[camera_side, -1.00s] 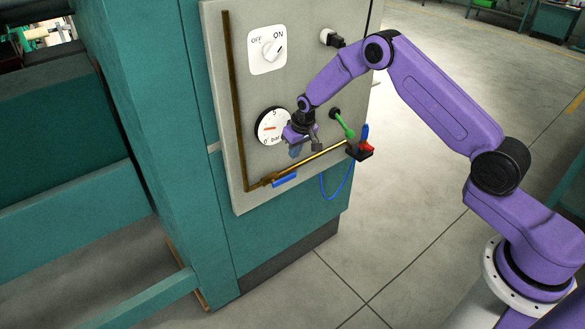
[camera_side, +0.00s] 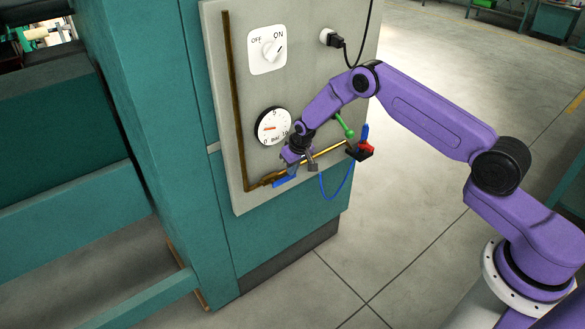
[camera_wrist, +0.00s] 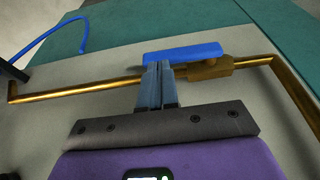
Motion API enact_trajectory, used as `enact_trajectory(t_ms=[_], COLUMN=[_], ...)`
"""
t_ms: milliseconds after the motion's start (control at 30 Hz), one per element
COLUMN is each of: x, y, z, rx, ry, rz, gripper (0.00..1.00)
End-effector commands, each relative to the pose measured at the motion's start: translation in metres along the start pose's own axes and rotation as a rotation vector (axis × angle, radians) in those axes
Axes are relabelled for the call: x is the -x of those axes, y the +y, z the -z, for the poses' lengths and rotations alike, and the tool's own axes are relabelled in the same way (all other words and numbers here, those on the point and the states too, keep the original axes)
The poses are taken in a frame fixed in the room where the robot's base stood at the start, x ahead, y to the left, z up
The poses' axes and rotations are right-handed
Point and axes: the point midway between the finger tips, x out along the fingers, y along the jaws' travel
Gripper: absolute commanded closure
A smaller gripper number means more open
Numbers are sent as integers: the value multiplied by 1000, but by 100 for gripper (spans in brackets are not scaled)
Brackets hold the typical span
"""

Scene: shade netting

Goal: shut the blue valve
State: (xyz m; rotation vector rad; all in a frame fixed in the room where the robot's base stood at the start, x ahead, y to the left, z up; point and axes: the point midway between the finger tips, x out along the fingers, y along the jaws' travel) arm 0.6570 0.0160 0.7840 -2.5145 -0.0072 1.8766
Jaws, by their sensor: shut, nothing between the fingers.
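The blue valve handle (camera_wrist: 185,53) lies lengthwise, roughly parallel to the brass pipe (camera_wrist: 85,86), beside the brass valve body (camera_wrist: 208,70) in the wrist view. In the side view the blue handle (camera_side: 283,182) is at the lower left of the grey panel, partly hidden by my gripper. My gripper (camera_wrist: 160,66) is shut and empty. Its fingertips overlap the handle's lower edge in the wrist view, left of the valve body; I cannot tell whether they touch it. In the side view my gripper (camera_side: 292,168) is just above the handle.
The grey panel (camera_side: 225,120) also bears an ON/OFF switch (camera_side: 268,50), a round gauge (camera_side: 272,126), a plugged black cable (camera_side: 336,40) and a green lever (camera_side: 344,125). A red part (camera_side: 366,147) and a blue hose (camera_side: 338,192) are at the pipe's right end.

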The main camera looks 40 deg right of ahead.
Motion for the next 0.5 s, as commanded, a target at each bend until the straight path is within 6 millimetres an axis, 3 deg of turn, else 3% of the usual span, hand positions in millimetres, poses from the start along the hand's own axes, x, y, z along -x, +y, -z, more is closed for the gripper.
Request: enact_trajectory(t_ms=[500], x=[-3], y=[2], z=[-1], rx=[-14], ry=[-1], rz=[50], gripper=[100])
